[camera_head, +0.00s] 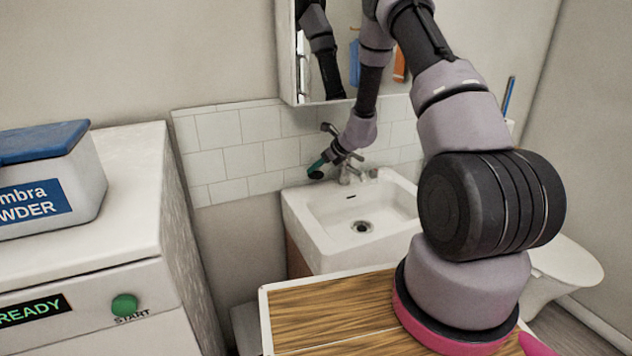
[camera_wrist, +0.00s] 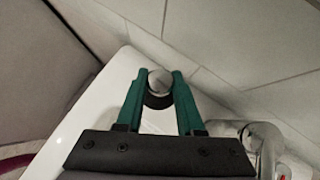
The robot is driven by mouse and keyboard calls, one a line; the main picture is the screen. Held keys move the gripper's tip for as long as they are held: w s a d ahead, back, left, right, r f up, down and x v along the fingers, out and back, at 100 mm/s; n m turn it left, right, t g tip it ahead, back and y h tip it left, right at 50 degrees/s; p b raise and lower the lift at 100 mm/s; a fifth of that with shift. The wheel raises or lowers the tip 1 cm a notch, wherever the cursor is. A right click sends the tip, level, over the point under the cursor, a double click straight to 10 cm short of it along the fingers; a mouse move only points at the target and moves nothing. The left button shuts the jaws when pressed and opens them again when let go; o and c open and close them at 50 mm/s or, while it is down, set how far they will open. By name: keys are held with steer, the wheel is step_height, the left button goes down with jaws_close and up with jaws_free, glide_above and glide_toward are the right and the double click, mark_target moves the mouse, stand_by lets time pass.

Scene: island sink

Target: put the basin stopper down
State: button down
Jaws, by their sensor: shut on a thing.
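My gripper (camera_head: 319,166) is at the back left corner of the sink, beside the tap. In the wrist view its two green fingers (camera_wrist: 159,78) are closed on the basin stopper (camera_wrist: 157,84), a small round piece with a grey metal top and a dark underside. In the head view the stopper (camera_head: 316,175) is a small dark shape at the fingertips. I cannot tell whether it touches the sink rim. The white basin (camera_head: 325,215) is empty, and its drain (camera_head: 362,227) shows as a dark hole with a metal ring.
The metal tap (camera_head: 347,173) stands close to the right of my gripper, with the tiled wall (camera_head: 240,160) just behind. A mirror cabinet (camera_head: 330,60) hangs above. A washing machine (camera_head: 110,220) with a powder box (camera_head: 50,180) stands left, a toilet (camera_head: 566,262) right.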

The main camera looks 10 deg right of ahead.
mark_target(321, 177)
steer(key=shift+w+f, duration=0.2)
steer(key=shift+f, duration=2.65)
steer(key=shift+f, duration=0.1)
steer(key=c, duration=0.5)
jaws_free()
steer(key=shift+c, duration=0.2)
steer(key=v, duration=1.2)
steer(key=shift+s, duration=0.1)
